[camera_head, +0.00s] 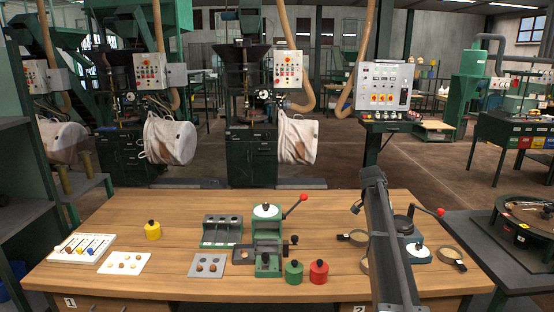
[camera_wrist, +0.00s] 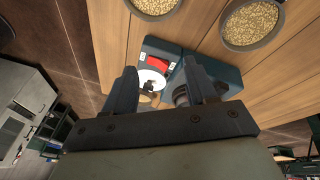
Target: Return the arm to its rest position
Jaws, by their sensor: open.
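In the wrist view, the two dark fingers of my gripper (camera_wrist: 160,82) stand apart with a gap between them. Beyond them is a dark bench device with a white disc (camera_wrist: 152,78) and a red part (camera_wrist: 158,65). I see nothing clearly held, though the fingers hide part of the device. In the head view, my dark arm (camera_head: 388,240) rises over the right part of the wooden table (camera_head: 190,275). It covers part of the right device, whose white disc (camera_head: 418,250) shows beside it. My fingers cannot be made out clearly there.
Two round pans of grain, one of them here (camera_wrist: 255,22), lie near the device. A red-knobbed lever (camera_head: 303,198) stands up mid-table. Green (camera_head: 294,272) and red (camera_head: 319,272) weights stand at the front. A control box (camera_head: 384,86) rises behind the table.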

